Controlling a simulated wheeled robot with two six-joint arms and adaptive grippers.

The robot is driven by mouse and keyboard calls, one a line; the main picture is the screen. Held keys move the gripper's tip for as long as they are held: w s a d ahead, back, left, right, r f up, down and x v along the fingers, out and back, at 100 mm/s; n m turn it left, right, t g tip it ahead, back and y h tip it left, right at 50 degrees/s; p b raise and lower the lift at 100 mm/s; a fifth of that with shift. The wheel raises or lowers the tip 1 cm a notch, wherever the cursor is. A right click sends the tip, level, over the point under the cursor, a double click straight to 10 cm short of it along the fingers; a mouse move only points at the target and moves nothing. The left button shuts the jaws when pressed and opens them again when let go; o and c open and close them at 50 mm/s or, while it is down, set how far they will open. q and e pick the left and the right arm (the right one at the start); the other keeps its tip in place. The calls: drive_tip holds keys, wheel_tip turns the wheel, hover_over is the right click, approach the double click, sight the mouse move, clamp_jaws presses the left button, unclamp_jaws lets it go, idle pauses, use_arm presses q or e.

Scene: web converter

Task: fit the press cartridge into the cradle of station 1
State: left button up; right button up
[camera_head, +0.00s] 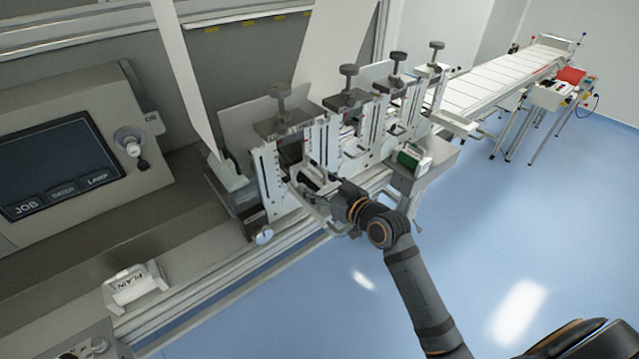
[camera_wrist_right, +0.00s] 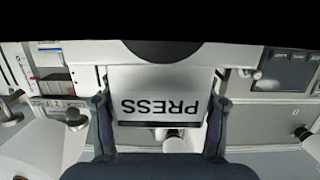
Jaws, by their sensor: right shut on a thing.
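The press cartridge (camera_wrist_right: 160,84) is a white block with the word PRESS, upside down in the right wrist view. My right gripper (camera_wrist_right: 160,108) is shut on it, with one dark finger at each side. In the head view, my right gripper (camera_head: 318,188) is at the front of the leftmost upright station (camera_head: 272,165), low between its side plates. The cartridge is mostly hidden there by the gripper. I cannot tell whether it is seated in the cradle, and no station number is readable. My left gripper is not in view.
More stations with black top knobs (camera_head: 397,62) stand close to the right. A green roll (camera_head: 410,158) sits at their front. A conveyor (camera_head: 510,75) runs back right.

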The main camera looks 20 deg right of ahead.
drive_tip(key=shift+f+b, duration=0.75)
drive_tip(key=shift+f, duration=0.15)
drive_tip(key=o, duration=1.6)
drive_tip(key=shift+o, duration=1.1)
drive_tip(key=shift+f, duration=0.1)
drive_tip(key=shift+s, duration=0.15)
drive_tip(key=v, duration=0.6)
drive_tip(key=shift+s+d, duration=0.2)
drive_tip(key=shift+s+r, duration=0.2)
drive_tip(key=shift+s, duration=0.2)
